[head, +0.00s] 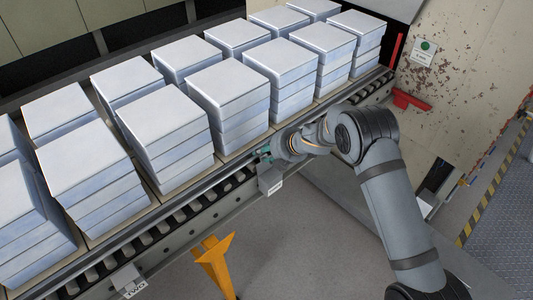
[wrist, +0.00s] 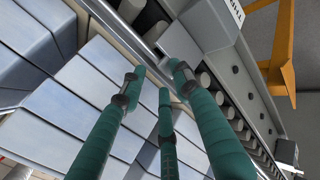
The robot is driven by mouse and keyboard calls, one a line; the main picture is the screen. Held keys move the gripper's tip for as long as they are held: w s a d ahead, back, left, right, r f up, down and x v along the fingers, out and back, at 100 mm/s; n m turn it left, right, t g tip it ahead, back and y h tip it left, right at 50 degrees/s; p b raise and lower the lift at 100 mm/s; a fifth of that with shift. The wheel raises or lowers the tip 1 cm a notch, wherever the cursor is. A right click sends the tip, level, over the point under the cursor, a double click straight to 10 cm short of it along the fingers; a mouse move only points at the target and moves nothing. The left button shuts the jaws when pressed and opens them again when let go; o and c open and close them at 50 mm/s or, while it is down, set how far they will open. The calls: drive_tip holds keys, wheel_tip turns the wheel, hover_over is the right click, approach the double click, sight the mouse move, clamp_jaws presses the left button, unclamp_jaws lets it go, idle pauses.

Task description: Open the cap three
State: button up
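The cap for station three appears to be the small grey box (head: 270,177) on the near side rail of the conveyor, with a white label plate below it. In the wrist view, part of the label (wrist: 236,9) reads like "THR" and is cut off by the top edge. My gripper (head: 265,153) is at the rail, just above and beside this box. In the wrist view, my gripper (wrist: 156,72) has its green fingers spread with a gap between them, over the rail edge. Nothing is seen held. Whether a fingertip touches the box is unclear.
Stacks of pale blocks (head: 228,87) stand in two rows on the roller conveyor (head: 195,205). A second label (head: 133,288), "TWO", hangs at lower left. A yellow bracket (head: 214,262) stands below the rail. A red handle (head: 408,101) is on the right wall. The floor in front is clear.

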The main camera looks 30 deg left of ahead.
drive_tip(key=shift+s+f, duration=0.1)
drive_tip(key=shift+f, duration=0.05)
drive_tip(key=v, duration=1.2)
drive_tip(key=shift+a, duration=0.1)
drive_tip(key=shift+c, duration=0.3)
